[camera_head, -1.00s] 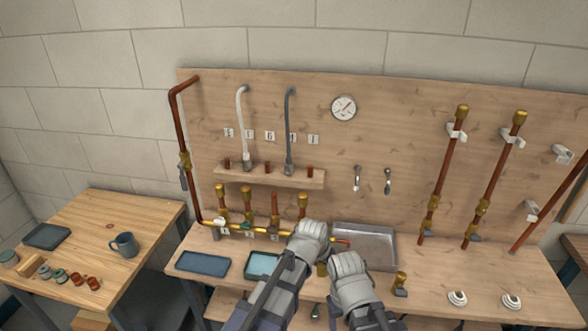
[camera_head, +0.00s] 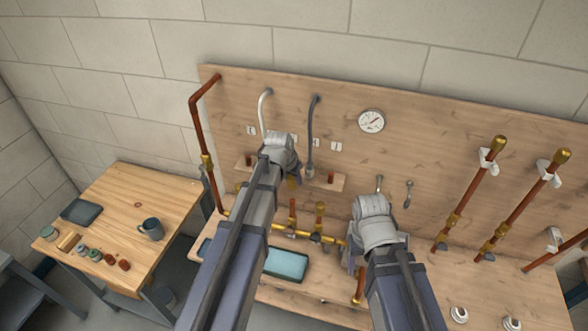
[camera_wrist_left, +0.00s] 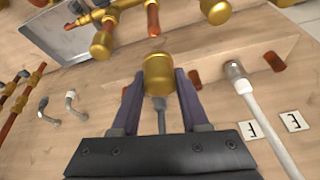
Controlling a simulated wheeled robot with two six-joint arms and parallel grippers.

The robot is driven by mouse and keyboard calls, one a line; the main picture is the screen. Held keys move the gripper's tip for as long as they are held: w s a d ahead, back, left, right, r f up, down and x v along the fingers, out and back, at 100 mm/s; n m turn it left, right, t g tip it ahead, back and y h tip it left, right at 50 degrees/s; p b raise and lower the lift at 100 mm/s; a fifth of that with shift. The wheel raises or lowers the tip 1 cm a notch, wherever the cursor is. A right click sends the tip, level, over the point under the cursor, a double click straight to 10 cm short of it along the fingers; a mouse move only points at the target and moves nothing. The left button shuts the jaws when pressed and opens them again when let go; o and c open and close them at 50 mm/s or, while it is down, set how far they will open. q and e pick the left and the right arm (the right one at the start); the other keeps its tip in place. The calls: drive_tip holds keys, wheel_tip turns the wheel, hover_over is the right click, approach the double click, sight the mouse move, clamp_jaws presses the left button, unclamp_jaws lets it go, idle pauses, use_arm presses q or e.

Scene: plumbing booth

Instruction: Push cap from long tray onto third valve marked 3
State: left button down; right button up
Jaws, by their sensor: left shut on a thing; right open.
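My left gripper (camera_head: 293,180) is raised in front of the small wall shelf. It is shut on a brass cap (camera_wrist_left: 159,76), which sits between its two fingers in the left wrist view. A bare copper stub (camera_head: 293,211) rises from the brass valve pipe, below the held cap and apart from it. To its right is a valve stub with a brass top (camera_head: 319,210). The valves further left are mostly hidden by my left arm, and I cannot read the valve numbers. My right gripper (camera_head: 351,258) is open, low over the bench. I cannot tell which tray is the long one.
A teal tray (camera_head: 288,264) lies on the bench between my arms. The wall shelf (camera_head: 327,183) has copper stubs and hoses nearby. A gauge (camera_head: 371,121) and tall copper pipes (camera_head: 471,195) are on the board. A side table (camera_head: 120,205) stands left.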

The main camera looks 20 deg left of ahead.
sight(293, 200)
use_arm(q)
drive_tip(key=shift+f, duration=0.2)
drive_tip(key=shift+f+b, duration=2.75)
drive_tip(key=shift+b, duration=0.15)
drive_tip(key=shift+f+b, duration=2.25)
drive_tip(key=shift+b, duration=0.05)
drive_tip(key=shift+s+r, duration=0.1)
drive_tip(key=shift+c, duration=1.7)
unclamp_jaws()
drive_tip(key=p+v, duration=0.7)
drive_tip(key=shift+r, duration=0.4)
